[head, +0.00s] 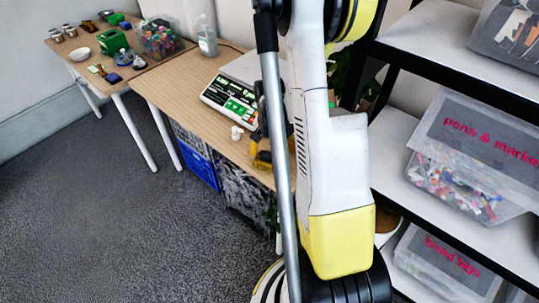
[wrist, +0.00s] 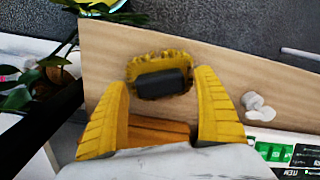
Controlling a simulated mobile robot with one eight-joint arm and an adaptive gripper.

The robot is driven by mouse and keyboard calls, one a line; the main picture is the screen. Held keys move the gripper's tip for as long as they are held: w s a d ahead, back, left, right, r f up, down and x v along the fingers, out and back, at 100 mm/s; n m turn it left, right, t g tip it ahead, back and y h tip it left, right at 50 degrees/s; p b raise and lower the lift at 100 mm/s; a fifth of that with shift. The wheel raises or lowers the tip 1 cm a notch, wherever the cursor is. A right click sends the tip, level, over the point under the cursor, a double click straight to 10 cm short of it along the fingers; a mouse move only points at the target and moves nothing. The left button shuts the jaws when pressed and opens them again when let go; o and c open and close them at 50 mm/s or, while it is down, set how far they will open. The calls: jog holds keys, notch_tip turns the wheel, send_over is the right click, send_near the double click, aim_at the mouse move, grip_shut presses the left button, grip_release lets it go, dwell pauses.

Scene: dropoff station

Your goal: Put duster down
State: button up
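The duster, a fuzzy yellow ring or pad with a dark grey block in its middle (wrist: 133,69), lies on the wooden table (wrist: 225,75) in the wrist view. My gripper (wrist: 161,79) is open, with its two yellow ribbed fingers spread either side of the view.
A clear bottle (head: 207,38) stands behind. A plant (wrist: 30,85) is at left in the wrist view. Shelves with labelled bins (head: 478,150) stand at right.

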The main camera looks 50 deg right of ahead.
aim_at(270, 154)
notch_tip(270, 154, up, 12)
jog(key=p, duration=0.5)
jog(key=a+r+n+t+h, duration=0.1)
jog(key=a+r+n+t, duration=0.35)
jog(key=a+r, duration=0.85)
jog(key=s+a+r+n+t, duration=0.1)
jog(key=s+a+n, duration=0.1)
jog(key=a+n, duration=0.2)
jog(key=s+a+r+n+t+y, duration=0.1)
jog(key=s+a+r+n, duration=0.1)
jog(key=a, duration=0.6)
jog(key=shift+s+a+r+n+t, duration=0.3)
jog(key=shift+s+n, duration=0.45)
jog(key=shift+n, duration=0.3)
jog(key=shift+o, duration=0.6)
